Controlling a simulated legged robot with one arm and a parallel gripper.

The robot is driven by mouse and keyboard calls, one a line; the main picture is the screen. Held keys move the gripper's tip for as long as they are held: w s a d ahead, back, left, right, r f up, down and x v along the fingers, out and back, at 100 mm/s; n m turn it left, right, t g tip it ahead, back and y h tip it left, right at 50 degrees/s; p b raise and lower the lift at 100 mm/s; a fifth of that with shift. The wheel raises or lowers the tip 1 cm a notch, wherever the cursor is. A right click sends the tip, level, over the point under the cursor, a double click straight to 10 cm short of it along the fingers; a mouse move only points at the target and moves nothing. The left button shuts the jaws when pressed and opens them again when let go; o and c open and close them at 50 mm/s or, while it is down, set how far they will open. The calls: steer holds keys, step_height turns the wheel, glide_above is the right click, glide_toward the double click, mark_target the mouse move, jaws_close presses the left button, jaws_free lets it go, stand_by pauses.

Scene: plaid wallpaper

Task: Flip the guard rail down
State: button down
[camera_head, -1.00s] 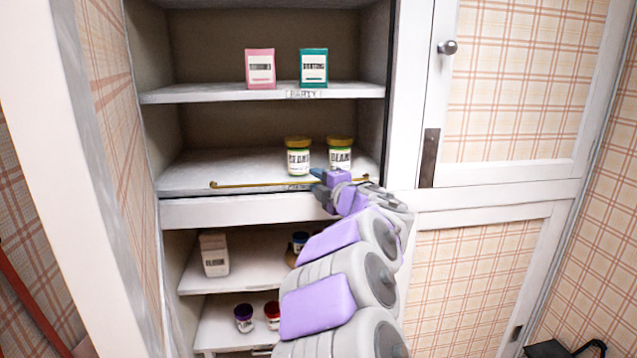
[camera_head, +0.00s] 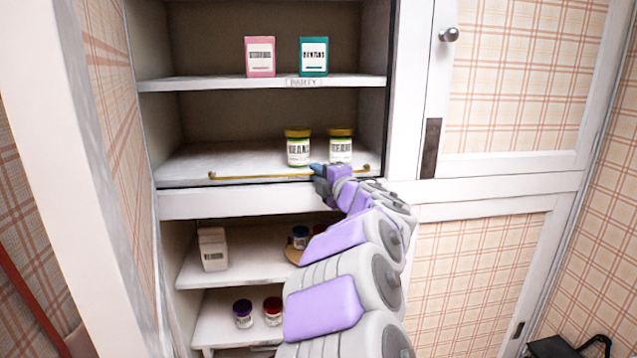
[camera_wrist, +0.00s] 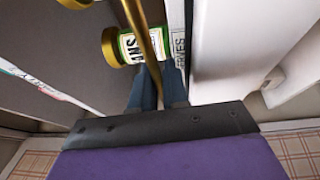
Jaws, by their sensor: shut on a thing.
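The guard rail (camera_head: 255,175) is a thin brass rod along the front edge of the middle shelf. It lies low, close above the shelf lip, below the jar tops. My gripper (camera_head: 317,171) is at the rail right of its middle, in front of the bean jars. In the wrist view the brass rail (camera_wrist: 146,35) runs down between the two blue-grey fingers of my gripper (camera_wrist: 160,88), which are shut on it. The exact contact is partly hidden by the fingers.
Two yellow-lidded jars, the left jar (camera_head: 298,150) and the right jar (camera_head: 341,147), stand just behind the rail. Pink (camera_head: 260,57) and teal (camera_head: 313,57) boxes are on the shelf above. A closed cupboard door (camera_head: 510,85) is at right. The middle shelf's left side is clear.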

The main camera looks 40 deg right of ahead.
steer(key=shift+f+n+t+b, duration=0.3)
steer(key=shift+f+t+b, duration=0.25)
steer(key=shift+b, duration=1.35)
steer(key=c, duration=1.2)
jaws_free()
steer(key=shift+s+r, duration=0.1)
steer(key=p+v, duration=0.2)
steer(key=v, duration=1.5)
steer(key=shift+s, duration=0.15)
